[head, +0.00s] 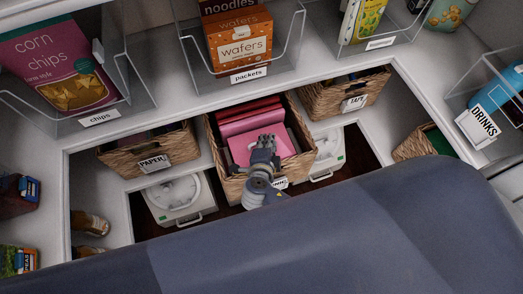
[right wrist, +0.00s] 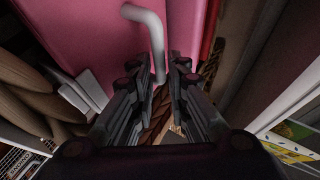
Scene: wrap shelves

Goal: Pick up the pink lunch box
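The pink lunch box (head: 240,151) sits in the middle wicker basket (head: 227,188) on the lower shelf. In the right wrist view the pink lunch box (right wrist: 85,32) fills the upper left, with a grey curved handle (right wrist: 152,38) on it. My right gripper (head: 265,141) is over the front of the basket, in front of the lunch box. In the right wrist view my right gripper (right wrist: 158,68) has its fingers apart, with the handle's lower end between them. I cannot tell whether the fingers touch it. My left gripper is not in view.
Wicker baskets labelled PAPER (head: 124,157) and TAPE (head: 331,97) flank the middle basket. Above are clear bins with chips (head: 62,67) and wafers (head: 240,46). A DRINKS bin (head: 478,127) is at the right. Red and pink items stand behind the lunch box.

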